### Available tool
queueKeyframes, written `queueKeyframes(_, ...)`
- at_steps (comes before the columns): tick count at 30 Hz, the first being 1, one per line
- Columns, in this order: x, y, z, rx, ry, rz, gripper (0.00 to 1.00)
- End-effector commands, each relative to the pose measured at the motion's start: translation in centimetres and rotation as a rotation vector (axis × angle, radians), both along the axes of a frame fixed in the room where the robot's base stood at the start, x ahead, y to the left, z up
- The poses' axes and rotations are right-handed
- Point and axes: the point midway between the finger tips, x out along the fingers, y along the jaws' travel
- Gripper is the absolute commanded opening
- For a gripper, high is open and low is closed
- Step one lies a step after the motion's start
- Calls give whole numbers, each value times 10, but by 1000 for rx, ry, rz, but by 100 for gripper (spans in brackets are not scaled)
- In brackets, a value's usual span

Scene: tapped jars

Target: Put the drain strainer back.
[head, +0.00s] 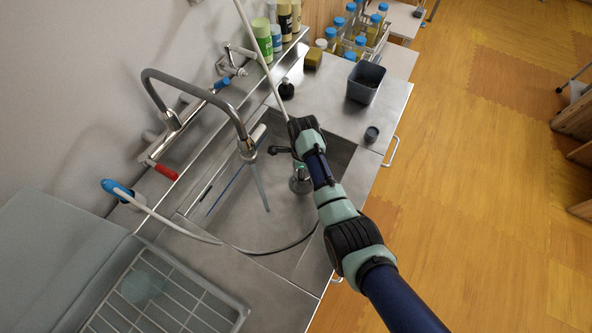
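A steel sink basin (235,217) is set in the counter, and my arm reaches over its right side from the lower right. A small dark round cup-like piece (372,134) sits on the counter right of the basin; it may be the drain strainer, but I cannot tell for sure.
A curved faucet (205,80) arches over the basin, with a bluish stream (260,188) below its spout. A hose (215,241) with a blue end crosses the front. A grey bin (365,82), dark bottle (286,89) and several jars stand behind. A dish rack (165,295) is front left.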

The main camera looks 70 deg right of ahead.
Motion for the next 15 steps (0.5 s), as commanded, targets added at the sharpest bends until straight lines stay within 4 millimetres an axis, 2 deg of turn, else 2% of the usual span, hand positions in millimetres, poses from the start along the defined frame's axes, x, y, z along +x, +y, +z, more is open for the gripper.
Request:
queueKeyframes(1,0,-1,-8,-2,-4,-3,20)
queueKeyframes(10,0,-1,-11,-2,-6,-2,20)
queueKeyframes(15,0,0,-27,-3,-5,-1,20)
